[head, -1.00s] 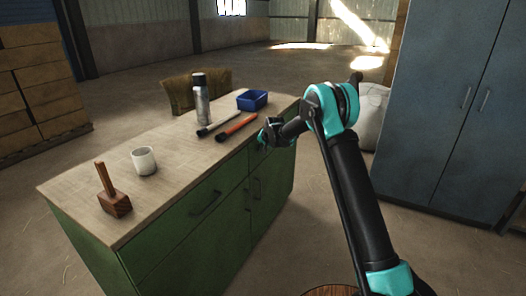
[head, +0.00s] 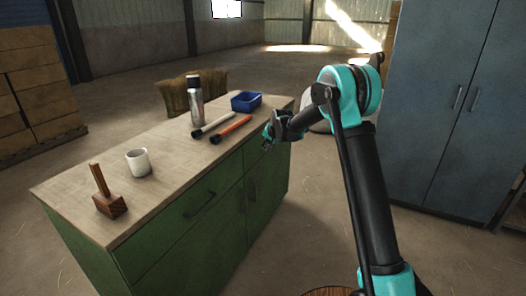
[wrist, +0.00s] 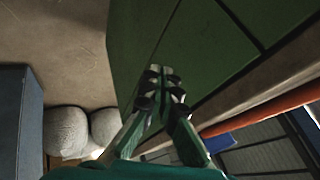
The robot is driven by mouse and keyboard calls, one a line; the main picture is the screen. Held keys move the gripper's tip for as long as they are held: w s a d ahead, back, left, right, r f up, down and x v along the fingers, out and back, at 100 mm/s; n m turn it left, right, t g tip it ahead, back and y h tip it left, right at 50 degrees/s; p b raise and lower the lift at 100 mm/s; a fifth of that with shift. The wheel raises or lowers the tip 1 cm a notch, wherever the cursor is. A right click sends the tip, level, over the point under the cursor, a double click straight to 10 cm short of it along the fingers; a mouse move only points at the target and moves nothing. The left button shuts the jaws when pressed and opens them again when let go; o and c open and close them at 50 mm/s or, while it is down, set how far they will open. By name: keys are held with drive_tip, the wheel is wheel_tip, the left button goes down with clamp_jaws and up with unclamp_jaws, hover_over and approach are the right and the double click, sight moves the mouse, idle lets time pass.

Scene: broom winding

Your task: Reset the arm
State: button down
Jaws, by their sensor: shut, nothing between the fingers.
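My arm reaches up from the lower right, bends at a high elbow, and comes down to the left toward the cabinet.
On the cabinet top (head: 85,190) are a wooden mallet (head: 108,198), a white mug (head: 138,162), a metal flask (head: 195,105), a blue bin (head: 246,101) and two handled tools, one orange (head: 231,129). A blue locker (head: 440,110) stands right. Open floor lies behind.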

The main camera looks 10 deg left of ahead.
drive_tip(key=s+d+r+n+h, duration=0.1)
drive_tip(key=s+d+r, duration=0.2)
drive_tip(key=s+d, duration=0.9)
drive_tip(key=s+d+r+h, duration=0.1)
drive_tip(key=s+d+r, duration=0.1)
drive_tip(key=s+d, duration=1)
drive_tip(key=s+d+f, duration=0.2)
drive_tip(key=s+d, duration=0.2)
drive_tip(key=s, duration=0.4)
drive_tip(key=s+d+f+n+g+h, duration=0.1)
drive_tip(key=s+d+f, duration=0.2)
drive_tip(key=s, duration=0.6)
drive_tip(key=s+d+f+g+h, duration=0.1)
drive_tip(key=s+d, duration=0.3)
drive_tip(key=s, duration=0.4)
drive_tip(key=shift+s+d+f, duration=0.35)
drive_tip(key=shift+s+f, duration=0.05)
drive_tip(key=shift+f, duration=0.4)
